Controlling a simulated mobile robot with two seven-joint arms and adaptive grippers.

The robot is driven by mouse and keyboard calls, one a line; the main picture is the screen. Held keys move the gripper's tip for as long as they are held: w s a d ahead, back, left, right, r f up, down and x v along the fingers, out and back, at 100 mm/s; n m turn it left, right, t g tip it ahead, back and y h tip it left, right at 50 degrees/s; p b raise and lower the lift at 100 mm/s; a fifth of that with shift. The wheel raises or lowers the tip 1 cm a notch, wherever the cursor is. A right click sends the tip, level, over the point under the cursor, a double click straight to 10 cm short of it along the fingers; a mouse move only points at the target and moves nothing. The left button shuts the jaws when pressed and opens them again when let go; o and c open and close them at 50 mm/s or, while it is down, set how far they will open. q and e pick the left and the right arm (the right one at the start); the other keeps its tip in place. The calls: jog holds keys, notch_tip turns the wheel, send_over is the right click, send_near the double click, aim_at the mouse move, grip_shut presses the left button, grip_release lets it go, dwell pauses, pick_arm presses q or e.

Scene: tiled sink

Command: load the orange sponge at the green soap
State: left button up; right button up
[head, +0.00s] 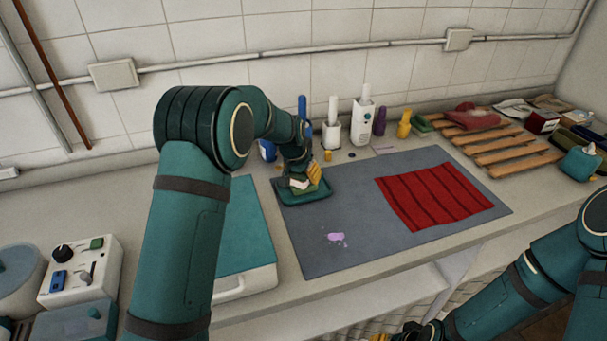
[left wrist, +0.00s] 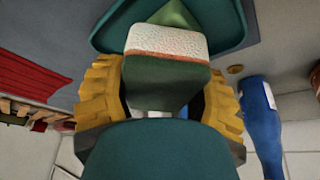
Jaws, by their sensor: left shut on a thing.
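My left gripper (head: 305,180) is shut on a sponge block and holds it over the teal dish (head: 312,196). In the left wrist view, the block (left wrist: 165,42) has a white textured face with a thin orange band, and a dark green part sits between my yellow fingers. I take it as the orange sponge. The green soap (left wrist: 178,14) lies in the dish just beyond the block, partly hidden by it. I cannot tell whether they touch. My right gripper (head: 418,331) is at the bottom edge, its fingers mostly cut off.
The grey mat (head: 300,247) carries a purple smear (head: 336,238) and a red striped cloth (head: 435,196). Bottles, including a white one (head: 362,124), stand behind the dish. A wooden rack (head: 490,143) is at the back right. A teal board (head: 245,235) lies left of the mat.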

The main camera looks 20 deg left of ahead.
pick_arm(q)
jog(key=shift+r+p, duration=1.75)
jog(key=shift+r, duration=1.2)
pick_arm(e)
notch_tip(320, 180, up, 4)
jog(key=shift+f, duration=0.1)
